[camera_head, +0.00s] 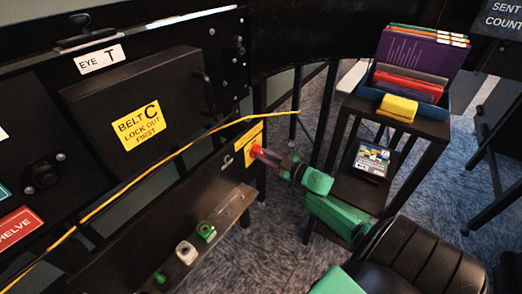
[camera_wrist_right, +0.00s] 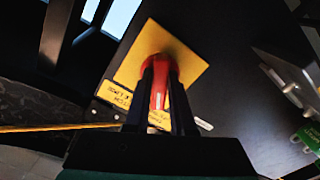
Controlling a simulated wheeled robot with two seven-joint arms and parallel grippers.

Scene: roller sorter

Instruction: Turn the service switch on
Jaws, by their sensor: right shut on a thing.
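The service switch shows as a red handle (camera_wrist_right: 160,80) on a yellow square plate (camera_wrist_right: 185,52) in the right wrist view. In the head view the yellow plate (camera_head: 248,141) is on the end of the dark machine panel, with a bit of the red handle (camera_head: 257,151) in front of it. My right gripper (camera_head: 268,156) reaches in from the right and is shut on the red handle. In the wrist view its two dark fingers (camera_wrist_right: 160,95) stand on either side of the handle. The fingers hide part of the handle and the label below. My left gripper is not in view.
A yellow cord (camera_head: 150,153) runs diagonally across the panel, close above the switch. A ledge (camera_head: 222,222) with green and white buttons lies below left. A small dark stand (camera_head: 425,127) with a blue folder bin (camera_head: 374,91) and yellow block (camera_head: 398,108) is at right.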

